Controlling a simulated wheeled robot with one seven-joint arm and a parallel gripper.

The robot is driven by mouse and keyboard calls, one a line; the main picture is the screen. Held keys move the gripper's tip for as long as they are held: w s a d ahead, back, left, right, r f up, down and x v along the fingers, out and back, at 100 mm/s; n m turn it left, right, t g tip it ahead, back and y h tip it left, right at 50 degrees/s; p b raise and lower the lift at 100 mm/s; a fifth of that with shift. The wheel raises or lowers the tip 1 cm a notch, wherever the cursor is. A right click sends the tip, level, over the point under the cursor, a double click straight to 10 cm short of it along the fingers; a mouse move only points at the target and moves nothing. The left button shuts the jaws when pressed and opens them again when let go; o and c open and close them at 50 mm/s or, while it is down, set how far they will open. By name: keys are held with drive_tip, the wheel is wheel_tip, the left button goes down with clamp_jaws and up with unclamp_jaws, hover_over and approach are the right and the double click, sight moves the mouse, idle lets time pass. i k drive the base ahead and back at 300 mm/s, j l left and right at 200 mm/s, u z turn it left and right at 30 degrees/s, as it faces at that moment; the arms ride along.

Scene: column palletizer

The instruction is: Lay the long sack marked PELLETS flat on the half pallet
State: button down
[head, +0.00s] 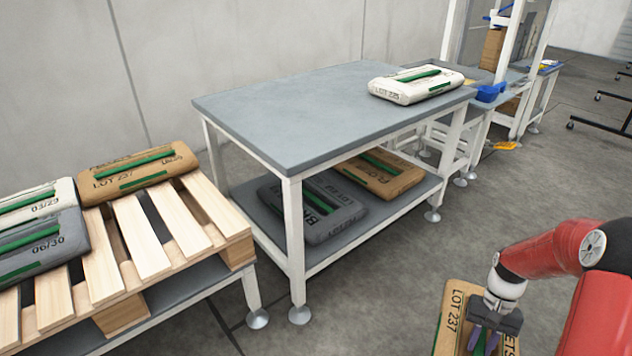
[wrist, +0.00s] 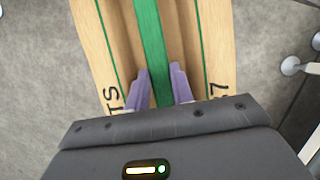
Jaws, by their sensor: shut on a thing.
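A tan sack (head: 450,322) with green stripes hangs low at the bottom right of the head view, partly cut off by the frame. Its print reads LOT 237, and the letters ETS show on its other side. My gripper (head: 487,338) is shut on this sack. In the wrist view the purple fingers (wrist: 160,72) pinch the raised green strip along the middle of the sack (wrist: 215,45). The wooden half pallet (head: 140,237) is at the left on a low grey stand. Its middle and right-hand slats are bare.
On the pallet lie a tan sack (head: 137,171) at the back and white (head: 35,205) and grey (head: 45,245) sacks at the left. A grey table (head: 290,110) stands between, with a white sack (head: 415,84) on top and grey (head: 312,207) and tan (head: 378,172) sacks below.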

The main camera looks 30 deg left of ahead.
sight(157, 207)
drive_tip(key=u, duration=1.25)
drive_tip(key=l, duration=0.1)
